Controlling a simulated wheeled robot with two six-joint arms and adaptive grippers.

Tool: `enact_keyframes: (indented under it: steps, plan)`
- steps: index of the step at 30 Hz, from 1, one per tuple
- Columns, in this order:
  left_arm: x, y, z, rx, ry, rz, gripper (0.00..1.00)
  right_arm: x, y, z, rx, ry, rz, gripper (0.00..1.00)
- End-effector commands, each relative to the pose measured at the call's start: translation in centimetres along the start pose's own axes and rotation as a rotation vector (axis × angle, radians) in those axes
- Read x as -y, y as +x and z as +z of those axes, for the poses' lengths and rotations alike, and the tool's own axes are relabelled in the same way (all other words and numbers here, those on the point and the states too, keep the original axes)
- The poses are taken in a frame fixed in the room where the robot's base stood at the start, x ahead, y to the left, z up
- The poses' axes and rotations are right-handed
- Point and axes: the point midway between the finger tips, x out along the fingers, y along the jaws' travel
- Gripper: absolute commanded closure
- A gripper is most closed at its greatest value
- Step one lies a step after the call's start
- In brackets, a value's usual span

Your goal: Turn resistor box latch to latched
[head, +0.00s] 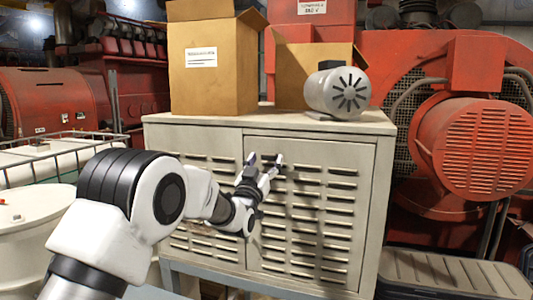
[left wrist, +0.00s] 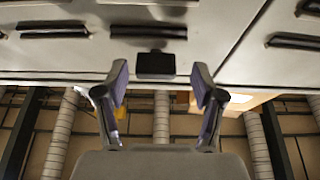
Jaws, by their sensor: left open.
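The resistor box (head: 212,141) is a beige-grey louvered cabinet in the middle of the head view, with a seamed door panel (head: 315,152) on its front. My left gripper (head: 265,161) is in front of the upper left part of this panel. In the left wrist view, a small black rectangular piece (left wrist: 155,66), which looks like the latch, sits on the cabinet face near its edge. The open fingers (left wrist: 161,84) of my left gripper stand on either side of it, with nothing held. Whether they touch the cabinet is unclear. I cannot make out the latch in the head view.
A tall cardboard box (head: 213,65), an open carton (head: 291,82) and a grey cylindrical device (head: 338,91) stand on the cabinet top. Red machinery (head: 482,147) is at the right. A white drum (head: 28,240) and a railing (head: 60,150) are at the left.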

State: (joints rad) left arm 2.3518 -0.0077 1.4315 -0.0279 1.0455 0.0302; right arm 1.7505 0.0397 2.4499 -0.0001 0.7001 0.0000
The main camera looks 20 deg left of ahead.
Motion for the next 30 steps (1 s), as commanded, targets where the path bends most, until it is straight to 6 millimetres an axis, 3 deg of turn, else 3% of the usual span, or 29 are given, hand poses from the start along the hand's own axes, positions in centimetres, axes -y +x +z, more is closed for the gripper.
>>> enact_keyframes:
  steps: [8, 9, 14, 30]
  plan:
    - [0.0, 0.7, 0.1, 0.001, 0.000, 0.001, 0.31, 0.0, -0.3, 0.0, 0.001, 0.000, 0.000, 0.60]
    - [0.0, 0.7, 0.1, 0.001, 0.000, 0.000, 0.35, 0.0, -0.3, 0.0, 0.001, 0.000, 0.000, 0.60]
    - [0.0, 0.7, 0.1, 0.002, 0.000, 0.001, 0.91, 0.0, -0.3, 0.0, 0.001, 0.000, 0.000, 0.60]
    - [0.1, 0.6, 0.4, 0.002, 0.076, 0.031, 0.91, 0.0, 1.0, 0.0, 0.001, 0.000, 0.000, 0.60]
